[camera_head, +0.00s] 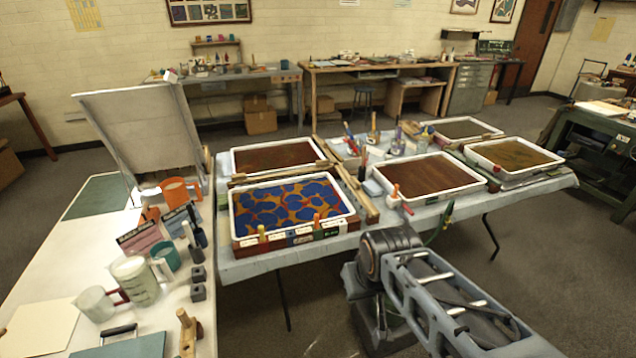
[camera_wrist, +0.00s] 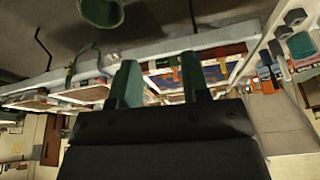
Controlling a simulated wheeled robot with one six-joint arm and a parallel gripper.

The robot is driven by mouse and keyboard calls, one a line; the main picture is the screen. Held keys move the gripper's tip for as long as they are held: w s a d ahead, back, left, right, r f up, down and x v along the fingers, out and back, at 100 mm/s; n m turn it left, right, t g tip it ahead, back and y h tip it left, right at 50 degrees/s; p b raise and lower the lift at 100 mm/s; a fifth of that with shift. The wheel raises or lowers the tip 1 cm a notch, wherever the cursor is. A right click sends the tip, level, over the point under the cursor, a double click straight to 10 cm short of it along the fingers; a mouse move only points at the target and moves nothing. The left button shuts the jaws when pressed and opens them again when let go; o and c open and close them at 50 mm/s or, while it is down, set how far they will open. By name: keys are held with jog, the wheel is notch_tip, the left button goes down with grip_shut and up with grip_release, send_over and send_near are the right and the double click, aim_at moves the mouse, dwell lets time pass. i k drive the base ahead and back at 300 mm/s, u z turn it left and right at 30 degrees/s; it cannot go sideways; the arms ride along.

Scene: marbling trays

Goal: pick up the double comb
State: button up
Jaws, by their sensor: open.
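I cannot surely single out the double comb. A pink piece with a dark toothed-looking strip (camera_head: 140,234) lies on the left white table in the head view, and a similar dark piece (camera_head: 176,218) lies beside it; either may be a comb, but they are too small to tell. My gripper (camera_wrist: 158,64) is open in the wrist view, with two green fingers apart and nothing seen between them. It points toward the tray table from outside its edge, and the wrist picture is upside down. My fingers are not clear in the head view.
A blue-and-orange marbling tray (camera_head: 236,223) sits at the near table edge, with several brown trays behind. A green curved thing (camera_head: 440,224) hangs at the tray table's edge. Floor in front is open.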

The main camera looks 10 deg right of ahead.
aim_at(352, 182)
jog(key=z, duration=0.1)
jog(key=i, duration=0.9)
jog(key=z, duration=0.4)
